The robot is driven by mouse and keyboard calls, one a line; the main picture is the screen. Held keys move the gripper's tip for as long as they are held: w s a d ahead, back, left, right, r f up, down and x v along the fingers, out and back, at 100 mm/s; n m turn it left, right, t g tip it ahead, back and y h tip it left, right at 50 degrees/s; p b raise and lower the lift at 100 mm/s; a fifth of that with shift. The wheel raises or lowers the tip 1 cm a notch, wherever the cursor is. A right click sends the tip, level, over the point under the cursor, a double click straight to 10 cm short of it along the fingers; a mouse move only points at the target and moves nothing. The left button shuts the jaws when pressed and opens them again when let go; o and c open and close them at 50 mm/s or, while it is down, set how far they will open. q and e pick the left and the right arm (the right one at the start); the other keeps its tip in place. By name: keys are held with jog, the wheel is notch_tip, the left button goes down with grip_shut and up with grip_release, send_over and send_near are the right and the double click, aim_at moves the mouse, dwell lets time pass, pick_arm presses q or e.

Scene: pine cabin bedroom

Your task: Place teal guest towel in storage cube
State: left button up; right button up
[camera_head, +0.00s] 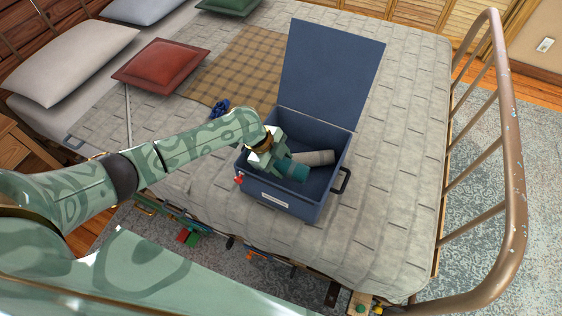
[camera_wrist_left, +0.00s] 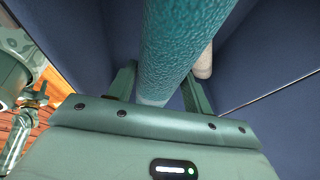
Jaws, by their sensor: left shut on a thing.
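The teal guest towel (camera_head: 293,170) is rolled up and sits within the opening of the blue storage cube (camera_head: 279,199) on the bed. My left gripper (camera_head: 283,160) is inside the cube's opening and shut on the towel. In the left wrist view the towel (camera_wrist_left: 172,50) runs between the two fingers (camera_wrist_left: 161,92), with the cube's dark blue inside around it. I cannot tell whether the towel touches the cube's floor. The cube's lid (camera_head: 330,72) stands open at the back. My right gripper is not in view.
A beige roll (camera_head: 318,157) lies in the cube beside the towel. The cube has a black side handle (camera_head: 342,181). A red pillow (camera_head: 161,64) and a plaid blanket (camera_head: 246,66) lie on the bed. A brown metal bed rail (camera_head: 513,160) stands at the right.

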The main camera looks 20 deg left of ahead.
pick_arm(q)
jog(key=shift+f+b, duration=0.3)
jog(key=shift+f, duration=0.35)
jog(key=o, duration=1)
jog(key=shift+r, duration=0.15)
jog(key=shift+r+p, duration=0.35)
jog(key=shift+r, duration=0.05)
jog(key=p+v, duration=0.4)
jog(key=v, duration=0.8)
jog(key=shift+r+p, duration=0.15)
jog(key=shift+p, duration=0.2)
jog(key=shift+d, duration=0.1)
